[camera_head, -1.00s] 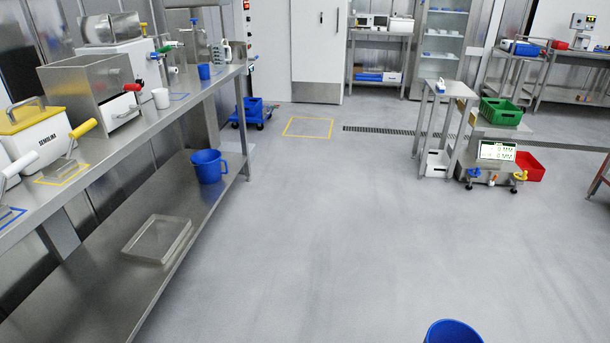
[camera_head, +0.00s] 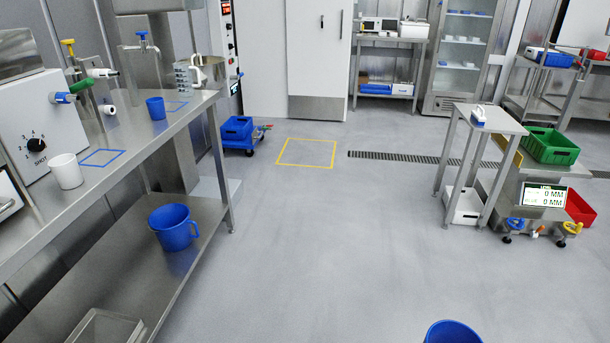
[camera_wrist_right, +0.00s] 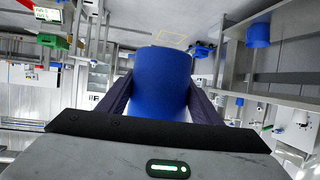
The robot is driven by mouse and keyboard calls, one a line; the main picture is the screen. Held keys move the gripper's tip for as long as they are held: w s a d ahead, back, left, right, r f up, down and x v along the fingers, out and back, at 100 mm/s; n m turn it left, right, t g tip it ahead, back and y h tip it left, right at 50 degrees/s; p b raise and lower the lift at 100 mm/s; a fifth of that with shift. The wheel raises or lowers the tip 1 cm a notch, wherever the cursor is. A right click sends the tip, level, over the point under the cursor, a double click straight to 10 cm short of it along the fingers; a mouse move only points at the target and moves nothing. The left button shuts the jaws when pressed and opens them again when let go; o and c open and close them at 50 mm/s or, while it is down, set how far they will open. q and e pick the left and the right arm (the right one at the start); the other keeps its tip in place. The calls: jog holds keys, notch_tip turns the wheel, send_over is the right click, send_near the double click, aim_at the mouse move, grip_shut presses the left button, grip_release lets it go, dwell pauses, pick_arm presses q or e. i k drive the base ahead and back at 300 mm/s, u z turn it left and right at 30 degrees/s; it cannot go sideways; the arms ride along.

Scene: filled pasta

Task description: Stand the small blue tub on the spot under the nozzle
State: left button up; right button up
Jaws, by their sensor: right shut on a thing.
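A blue round tub (camera_wrist_right: 162,78) sits between the two dark fingers of my right gripper (camera_wrist_right: 160,98), which is shut on it. In the head view only the upper part of this tub (camera_head: 453,332) shows at the bottom edge, over the floor and well right of the bench. A blue-ended nozzle (camera_head: 62,97) sticks out of the white dial machine (camera_head: 45,125) on the left bench. A blue outlined square (camera_head: 103,158) is marked on the bench top near it, with nothing standing inside. My left gripper is not in view.
A white cup (camera_head: 66,171) stands left of the square. A small blue cup (camera_head: 155,108) stands farther along the steel bench (camera_head: 150,145), near a second blue outline (camera_head: 177,106). A blue jug (camera_head: 174,227) is on the lower shelf. The floor between bench and right-hand carts is clear.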

aim_at(101, 158)
jog(key=i, duration=2.2)
jog(key=u, duration=2.85)
